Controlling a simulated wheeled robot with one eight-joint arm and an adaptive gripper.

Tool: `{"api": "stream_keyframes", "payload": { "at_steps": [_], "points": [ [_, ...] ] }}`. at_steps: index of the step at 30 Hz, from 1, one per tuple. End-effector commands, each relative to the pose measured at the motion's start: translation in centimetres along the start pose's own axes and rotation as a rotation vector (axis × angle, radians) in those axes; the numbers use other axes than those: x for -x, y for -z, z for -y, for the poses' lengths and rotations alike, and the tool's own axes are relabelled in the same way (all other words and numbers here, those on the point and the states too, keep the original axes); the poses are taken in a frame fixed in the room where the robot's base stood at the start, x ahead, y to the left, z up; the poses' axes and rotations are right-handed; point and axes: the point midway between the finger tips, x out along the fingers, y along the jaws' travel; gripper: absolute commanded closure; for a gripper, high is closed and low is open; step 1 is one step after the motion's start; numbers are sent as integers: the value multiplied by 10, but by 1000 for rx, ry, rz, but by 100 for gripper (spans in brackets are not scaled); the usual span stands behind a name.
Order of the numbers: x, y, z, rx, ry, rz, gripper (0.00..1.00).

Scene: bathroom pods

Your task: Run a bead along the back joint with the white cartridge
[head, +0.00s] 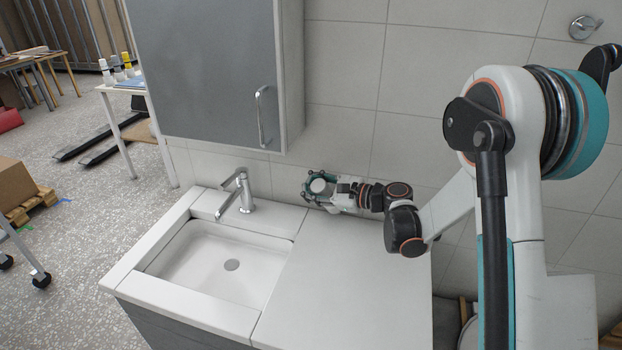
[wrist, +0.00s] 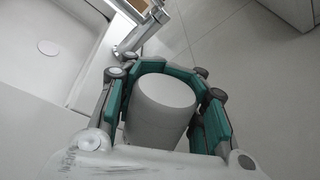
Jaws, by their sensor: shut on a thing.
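My gripper (head: 318,187) is low over the back of the counter, close to the tiled wall and right of the tap. In the wrist view its teal-padded fingers (wrist: 165,80) are shut around the white cartridge (wrist: 160,108), which shows its blank, round end. In the head view the cartridge (head: 319,186) is a small pale disc between the fingers. The back joint (head: 280,205) runs where the white counter meets the wall tiles, behind the tap and past my gripper. Whether the cartridge's tip touches the joint is hidden. No bead can be made out.
A chrome tap (head: 238,192) stands behind the sink basin (head: 215,265), left of my gripper. A grey wall cabinet (head: 210,70) hangs above. The counter's right part (head: 340,285) is bare. Several bottles or cartridges (head: 116,68) stand on a far table at left.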

Motion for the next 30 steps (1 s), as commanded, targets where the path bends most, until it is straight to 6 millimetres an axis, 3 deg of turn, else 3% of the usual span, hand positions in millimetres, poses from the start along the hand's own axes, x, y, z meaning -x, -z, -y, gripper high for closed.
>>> {"api": "stream_keyframes", "payload": {
  "at_steps": [30],
  "points": [
    [28, 8, 3, 0, 2, 0, 100]
  ]
}}
